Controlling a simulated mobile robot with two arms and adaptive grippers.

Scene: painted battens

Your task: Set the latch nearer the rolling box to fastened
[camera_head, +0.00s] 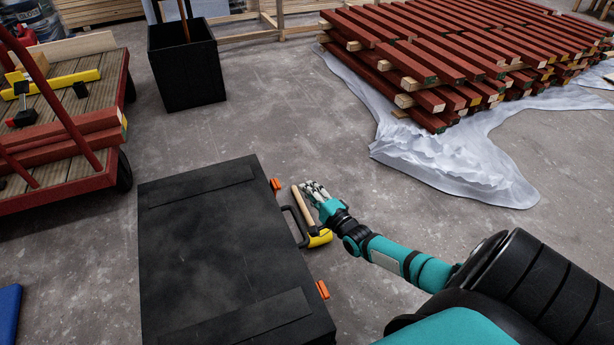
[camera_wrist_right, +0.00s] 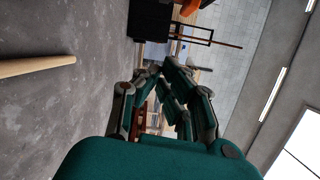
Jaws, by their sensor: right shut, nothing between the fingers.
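A large black case (camera_head: 215,250) lies flat on the floor, with two orange latches on its right side. The far latch (camera_head: 276,185) is nearer the tall black box (camera_head: 187,65), which I take as the rolling box. The near latch (camera_head: 322,290) is at the case's lower right. I cannot tell either latch's position. A dark handle (camera_head: 295,227) sits between them. My right gripper (camera_head: 308,188) is shut and empty, right of the far latch and apart from it. Its fingers also show in the wrist view (camera_wrist_right: 158,72). My left gripper is not in view.
A mallet (camera_head: 318,238) with a wooden handle lies beside the case, close to my right gripper. A red cart (camera_head: 108,165) stands left. Red battens (camera_head: 440,60) are stacked on plastic sheeting (camera_head: 450,165) at upper right. Floor between case and sheeting is mostly clear.

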